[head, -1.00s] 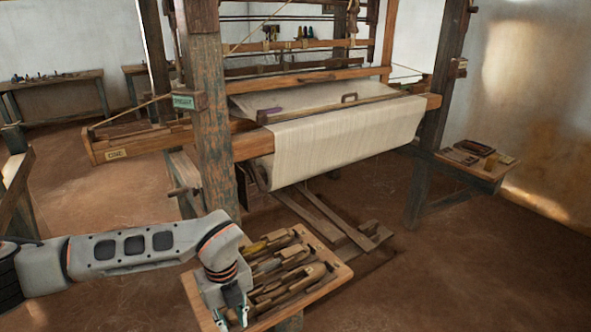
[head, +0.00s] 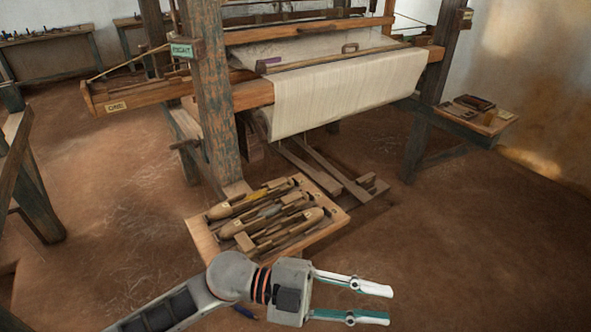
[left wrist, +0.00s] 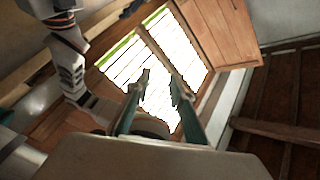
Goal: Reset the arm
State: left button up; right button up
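My left gripper (head: 389,304) is at the bottom of the head view, in front of the tray and apart from it. Its two white-and-teal fingers point right, spread with nothing between them. In the left wrist view the same fingers (left wrist: 160,78) are also apart and empty, against a bright barred window (left wrist: 155,65). The wooden tray (head: 205,240) holds several wooden shuttles and tools, lying side by side. My right gripper does not show in the head view. A grey robot arm link with orange rings shows at upper left in the left wrist view; its gripper cannot be made out.
The loom's post (head: 213,110) and its cream cloth (head: 345,90) stand behind the tray. A bench (head: 470,118) with small items is at the right. A wooden frame (head: 30,180) stands at the left. The floor at lower right is clear.

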pick_arm(q)
jog(key=w+a+r+n+t+h, duration=0.2)
jog(key=w+a+n+t, duration=0.3)
jog(key=w+n+t, duration=0.6)
jog(key=w+a+f+n+t+y, duration=0.3)
jog(key=a+f+n+t+y, duration=0.65)
jog(key=a, duration=0.25)
jog(key=s+a+f+n+g+y, duration=0.1)
jog(key=s+a+f+g+y, duration=0.1)
jog(key=s+a+f, duration=0.2)
jog(key=s+a+f+n+g+y, duration=0.2)
jog(key=a+f, duration=0.4)
jog(key=f, duration=0.5)
jog(key=s+a+f+n+g+y, duration=0.2)
jog(key=s+a+f+y, duration=0.1)
jog(key=s+a+f, duration=0.2)
notch_tip(320, 180, down, 3)
jog(key=shift+s+a+f+y, duration=0.1)
jog(key=shift+s+a+y, duration=0.3)
jog(key=shift+s, duration=0.55)
jog(key=shift+n, duration=0.25)
